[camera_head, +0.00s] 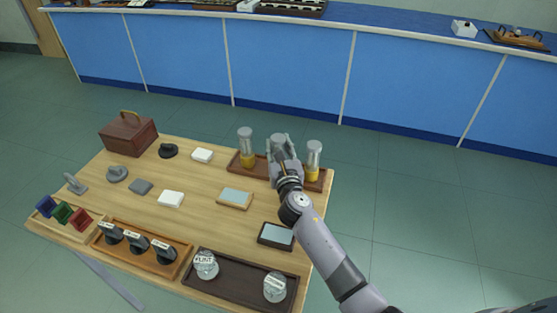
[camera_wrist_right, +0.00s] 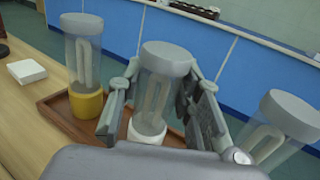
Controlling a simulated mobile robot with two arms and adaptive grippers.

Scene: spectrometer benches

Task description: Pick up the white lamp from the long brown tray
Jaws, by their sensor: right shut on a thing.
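The long brown tray (camera_head: 262,172) lies at the far right corner of the wooden table; its rim also shows in the wrist view (camera_wrist_right: 50,117). The white lamp (camera_wrist_right: 164,78), a clear tube with a grey cap and a white base, stands upright between my right gripper's fingers. Its cap (camera_head: 278,139) shows in the head view. My right gripper (camera_head: 283,152) is shut on the white lamp; it shows close up in the wrist view (camera_wrist_right: 160,105). Whether the base touches the tray is hidden. My left gripper is not in view.
A yellow-based lamp (camera_head: 246,146) stands left of the white lamp, another (camera_head: 313,160) to its right, both close. A blue bench (camera_head: 290,70) stands beyond open floor.

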